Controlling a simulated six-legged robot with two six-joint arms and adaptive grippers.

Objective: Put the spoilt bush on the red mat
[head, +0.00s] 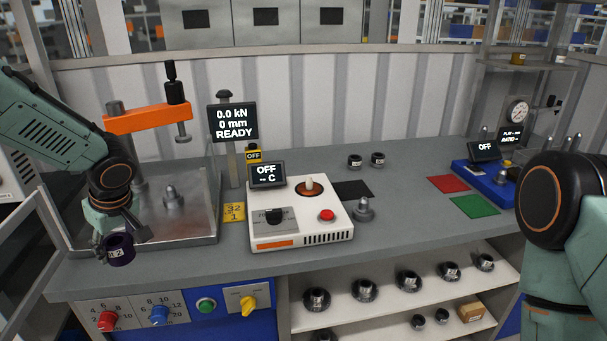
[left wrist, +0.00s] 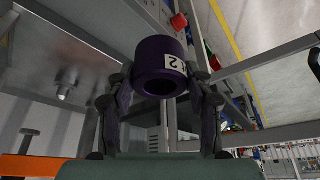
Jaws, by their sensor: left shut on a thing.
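My left gripper (head: 117,233) is shut on a dark purple, hollow, ring-shaped bush (head: 119,251), held at the front left, by the bench's front edge. In the left wrist view the bush (left wrist: 153,58) sits between the two fingers of my left gripper (left wrist: 157,85), with its bore and a white label ending in 2 showing. Whether it is spoilt does not show. The red mat (head: 448,184) lies bare at the right of the bench, far from the bush. My right arm stands at the right edge; its gripper is out of view.
A green mat (head: 474,206) lies in front of the red one, and a black mat (head: 352,190) lies mid-bench. A white heater unit (head: 300,234) stands between the bush and the red mat. A blue unit (head: 485,184) is right of the mats. An orange-armed press (head: 147,118) stands at left.

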